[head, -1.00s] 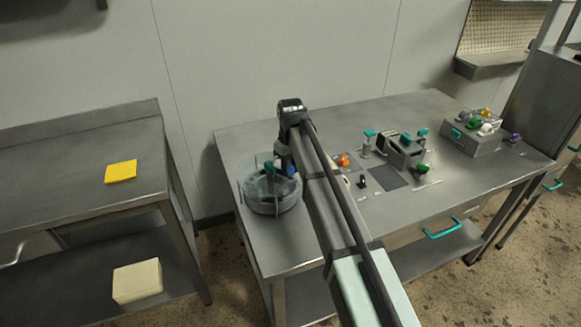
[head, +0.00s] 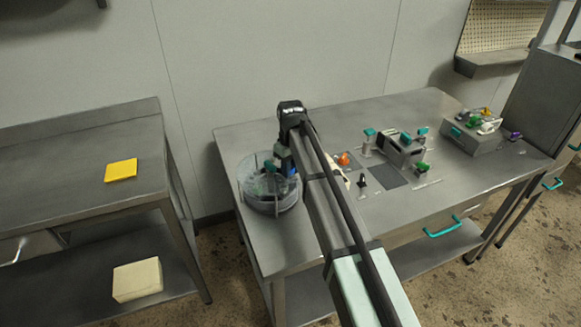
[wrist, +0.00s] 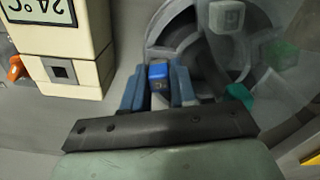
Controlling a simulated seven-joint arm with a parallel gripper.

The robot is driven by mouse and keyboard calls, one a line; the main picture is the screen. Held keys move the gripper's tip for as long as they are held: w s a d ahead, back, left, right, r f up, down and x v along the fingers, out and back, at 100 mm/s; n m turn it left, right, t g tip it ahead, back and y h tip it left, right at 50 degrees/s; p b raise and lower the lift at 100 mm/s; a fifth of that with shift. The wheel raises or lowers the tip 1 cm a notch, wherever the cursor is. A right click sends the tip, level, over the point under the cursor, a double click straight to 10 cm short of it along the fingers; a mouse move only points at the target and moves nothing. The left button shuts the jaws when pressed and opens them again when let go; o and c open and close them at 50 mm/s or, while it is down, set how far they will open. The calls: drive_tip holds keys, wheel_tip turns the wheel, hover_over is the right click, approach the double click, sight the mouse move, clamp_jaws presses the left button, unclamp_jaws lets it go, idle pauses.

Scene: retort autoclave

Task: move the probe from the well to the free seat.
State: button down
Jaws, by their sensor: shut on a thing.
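My gripper (wrist: 158,88) has its two blue fingers shut on a blue-topped probe (wrist: 158,71). In the head view my gripper (head: 285,162) is over the right side of a round grey holder (head: 272,207) with clear panels. The wrist view shows the holder's grey ring and spokes (wrist: 172,50) just beyond the held probe. The probe's lower end is hidden, so I cannot tell whether it touches the holder. A cream box (wrist: 75,30) with a "24°C" display has a dark square opening (wrist: 62,72), perhaps the well. I cannot tell which seat is free.
A white block (wrist: 227,16), a blurred green block (wrist: 284,55) and a teal piece (wrist: 240,95) are around the holder. An orange knob (head: 344,160), a grey fixture (head: 400,150) and a box with coloured knobs (head: 474,136) stand to the right on the steel table (head: 330,118).

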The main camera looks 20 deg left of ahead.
drive_tip(key=shift+f, duration=0.2)
idle(0.6)
drive_tip(key=c, duration=0.8)
unclamp_jaws()
drive_tip(key=shift+o, duration=0.7)
drive_tip(key=shift+s, duration=0.1)
drive_tip(key=shift+c, duration=0.4)
drive_tip(key=shift+a+r, duration=0.1)
